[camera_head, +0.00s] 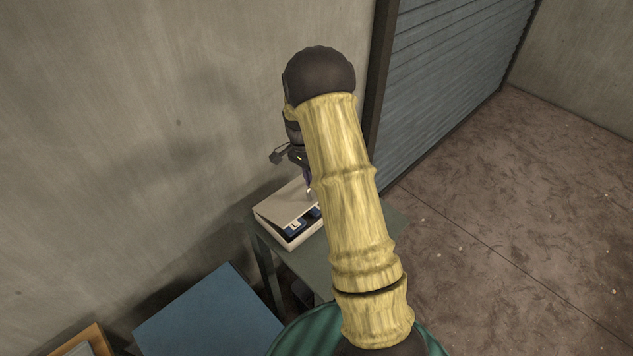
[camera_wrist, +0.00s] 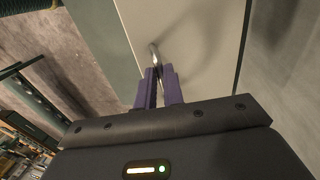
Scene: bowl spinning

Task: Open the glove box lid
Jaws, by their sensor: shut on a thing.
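The glove box is a white box (camera_head: 266,232) on a small grey-green table, with its white lid (camera_head: 287,207) tilted partly open. Dark and blue items show through the gap under the lid's front edge. In the wrist view the pale lid (camera_wrist: 205,25) fills the upper middle. My gripper (camera_head: 307,184) is over the right side of the lid, partly hidden behind my arm. In the wrist view my gripper's purple fingers (camera_wrist: 159,72) are shut on a thin metal handle (camera_wrist: 153,52) at the lid's edge.
The small table (camera_head: 317,265) stands close to the grey wall (camera_head: 130,110). A blue surface (camera_head: 208,315) is at the front left. A rolling shutter (camera_head: 455,75) is behind at the right, with open concrete floor (camera_head: 510,210) before it.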

